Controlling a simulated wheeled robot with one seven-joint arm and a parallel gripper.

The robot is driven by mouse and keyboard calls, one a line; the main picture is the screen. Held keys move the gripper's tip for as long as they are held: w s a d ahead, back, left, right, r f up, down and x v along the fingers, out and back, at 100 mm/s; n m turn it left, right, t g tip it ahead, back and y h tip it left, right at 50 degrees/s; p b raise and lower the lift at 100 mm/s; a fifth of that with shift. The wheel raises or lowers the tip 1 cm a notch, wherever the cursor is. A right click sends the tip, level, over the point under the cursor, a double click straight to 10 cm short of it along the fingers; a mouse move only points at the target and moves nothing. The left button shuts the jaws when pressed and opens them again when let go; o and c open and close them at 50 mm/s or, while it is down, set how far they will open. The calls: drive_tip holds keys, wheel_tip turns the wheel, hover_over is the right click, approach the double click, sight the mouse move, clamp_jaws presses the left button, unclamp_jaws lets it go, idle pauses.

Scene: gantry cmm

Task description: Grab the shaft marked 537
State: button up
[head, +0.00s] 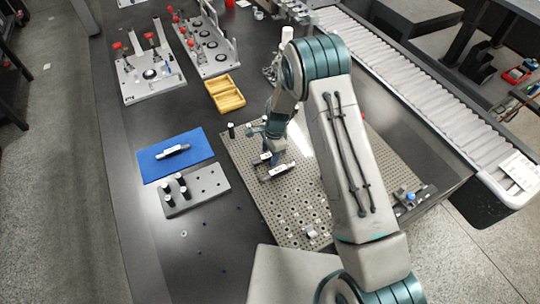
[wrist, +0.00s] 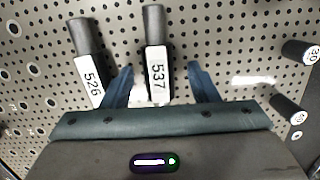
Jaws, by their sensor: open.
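The shaft marked 537 (wrist: 156,50) shows in the wrist view as a grey cylinder with a white label at its near end. My gripper (wrist: 160,75) is open, with one blue finger on each side of this shaft's label. Gaps show between the shaft and both fingers in the picture; the left finger looks closer. A similar shaft marked 526 (wrist: 86,45) is just left of the left finger. In the head view my gripper (head: 270,150) is low over the perforated plate, near small labelled parts (head: 277,171) whose numbers are too small to read.
Two more dark labelled shafts (wrist: 300,52) are at the right of the wrist view. The perforated plate (head: 300,205) lies on a dark table. Left of it are a blue mat (head: 200,145) bearing a shaft, and a grey block (head: 205,190) with black pegs. A yellow tray (head: 225,93) stands behind.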

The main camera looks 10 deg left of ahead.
clamp_jaws()
drive_tip(key=shift+r, duration=0.1)
